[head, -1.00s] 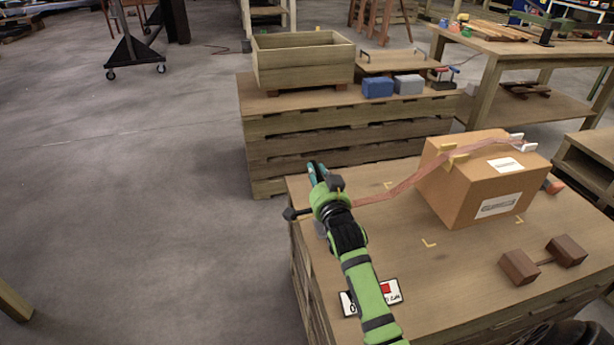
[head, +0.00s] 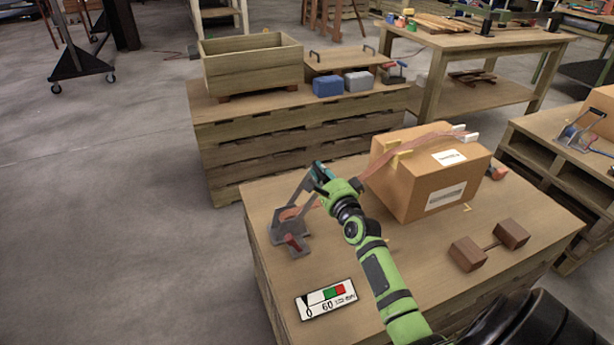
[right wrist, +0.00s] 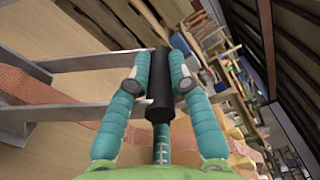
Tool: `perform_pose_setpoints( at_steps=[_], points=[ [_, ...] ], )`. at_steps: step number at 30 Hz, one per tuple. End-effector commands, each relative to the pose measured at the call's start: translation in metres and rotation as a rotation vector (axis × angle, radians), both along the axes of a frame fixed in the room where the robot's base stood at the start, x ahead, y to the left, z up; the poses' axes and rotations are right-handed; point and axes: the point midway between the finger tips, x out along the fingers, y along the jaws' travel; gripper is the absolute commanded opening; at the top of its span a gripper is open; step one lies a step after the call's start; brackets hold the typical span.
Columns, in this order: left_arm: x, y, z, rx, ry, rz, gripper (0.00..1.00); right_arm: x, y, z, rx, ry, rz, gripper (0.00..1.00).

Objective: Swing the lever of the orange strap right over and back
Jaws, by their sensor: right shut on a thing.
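The orange strap (head: 420,140) runs over the cardboard box (head: 430,185) and down its left side toward a grey ratchet (head: 290,225) on the pallet top. The ratchet's grey lever (head: 299,190) stands raised, leaning toward the box. My right gripper (head: 320,172) is at the lever's upper end. In the right wrist view its teal fingers (right wrist: 160,85) are shut on the black handle bar (right wrist: 160,75), with the grey lever arms (right wrist: 80,62) reaching left from it. The strap (right wrist: 80,101) shows below the lever. My left gripper is not in view.
A label card (head: 326,299) with green and red patches lies in front of the ratchet. Two joined brown blocks (head: 468,252) lie right of my arm. Behind stands another pallet stack with a wooden crate (head: 250,68) and blue and grey blocks (head: 328,84).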

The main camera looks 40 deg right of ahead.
Motion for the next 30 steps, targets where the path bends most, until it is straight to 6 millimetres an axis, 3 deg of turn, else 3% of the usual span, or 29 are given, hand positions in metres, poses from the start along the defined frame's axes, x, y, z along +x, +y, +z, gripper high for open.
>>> perform_pose_setpoints(
  at_steps=[1, 12, 22, 30],
  points=[
    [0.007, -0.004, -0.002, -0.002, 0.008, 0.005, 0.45, -0.002, -0.009, -0.009, 0.042, -0.015, -0.003, 0.0],
    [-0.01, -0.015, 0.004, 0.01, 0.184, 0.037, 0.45, -0.011, -0.042, -0.043, 0.328, -0.09, -0.002, 0.0],
    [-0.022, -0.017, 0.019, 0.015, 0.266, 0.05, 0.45, -0.013, -0.053, -0.058, 0.449, -0.12, -0.001, 0.0],
    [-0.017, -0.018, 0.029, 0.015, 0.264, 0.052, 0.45, -0.014, -0.055, -0.061, 0.482, -0.127, -0.001, 0.0]
  ],
)
